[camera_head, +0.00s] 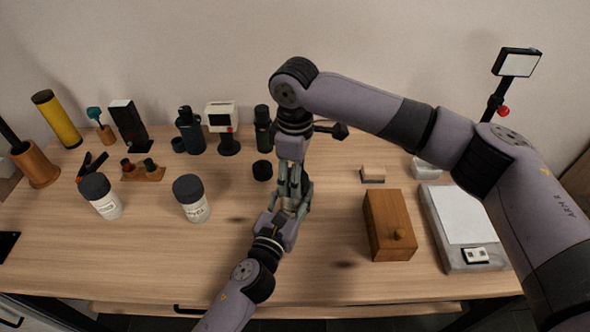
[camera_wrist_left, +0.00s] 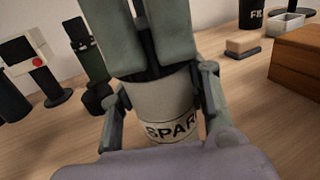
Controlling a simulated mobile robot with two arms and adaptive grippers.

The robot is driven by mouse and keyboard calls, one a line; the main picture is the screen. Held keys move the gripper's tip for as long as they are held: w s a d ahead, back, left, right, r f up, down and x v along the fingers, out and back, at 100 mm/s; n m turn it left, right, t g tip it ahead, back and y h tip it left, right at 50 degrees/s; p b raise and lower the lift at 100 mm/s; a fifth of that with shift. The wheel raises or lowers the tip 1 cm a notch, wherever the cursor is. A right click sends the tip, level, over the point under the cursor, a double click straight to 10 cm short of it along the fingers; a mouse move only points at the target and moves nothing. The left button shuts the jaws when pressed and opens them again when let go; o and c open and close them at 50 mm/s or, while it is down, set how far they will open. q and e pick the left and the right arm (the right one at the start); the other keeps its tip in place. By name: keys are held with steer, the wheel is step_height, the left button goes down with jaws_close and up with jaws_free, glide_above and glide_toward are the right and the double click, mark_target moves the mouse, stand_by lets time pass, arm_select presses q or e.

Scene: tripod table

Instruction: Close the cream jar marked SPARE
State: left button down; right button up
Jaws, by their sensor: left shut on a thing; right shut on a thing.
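The jar marked SPARE (camera_wrist_left: 163,108) is pale, with a white label whose lettering is partly covered. My left gripper (camera_head: 287,203) is shut around its body, with one finger on each side in the left wrist view. My right gripper (camera_head: 292,185) comes down from above, its grey-green fingers shut on a dark lid (camera_wrist_left: 152,74) at the jar's top. The fingers hide most of the lid, so I cannot tell whether it is seated or turned tight. In the head view the grippers hide the jar almost completely.
Two dark-lidded jars (camera_head: 107,206) (camera_head: 196,211) stand at left. A small dark round piece (camera_head: 262,170) lies behind the grippers. A wooden box (camera_head: 377,225) and a grey pad with paper (camera_head: 478,262) are at right. Bottles and a white device (camera_head: 222,113) stand behind.

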mark_target(294, 201)
steer(key=shift+f, duration=0.4)
stand_by(0.5)
steer(key=shift+f, duration=0.35)
steer(key=c, duration=0.3)
steer(key=shift+d+f, duration=0.1)
steer(key=shift+f, duration=0.1)
steer(key=shift+f, duration=0.1)
steer(key=shift+s+d+r+y, duration=0.2)
steer(key=shift+d+y, duration=0.2)
steer(key=shift+y, duration=0.5)
steer(key=shift+r+t, duration=0.15)
steer(key=shift+t, duration=0.15)
steer(key=shift+a, duration=0.15)
steer(key=shift+a+f+y, duration=0.1)
steer(key=shift+f+y, duration=0.2)
steer(key=shift+f, duration=0.45)
stand_by(0.5)
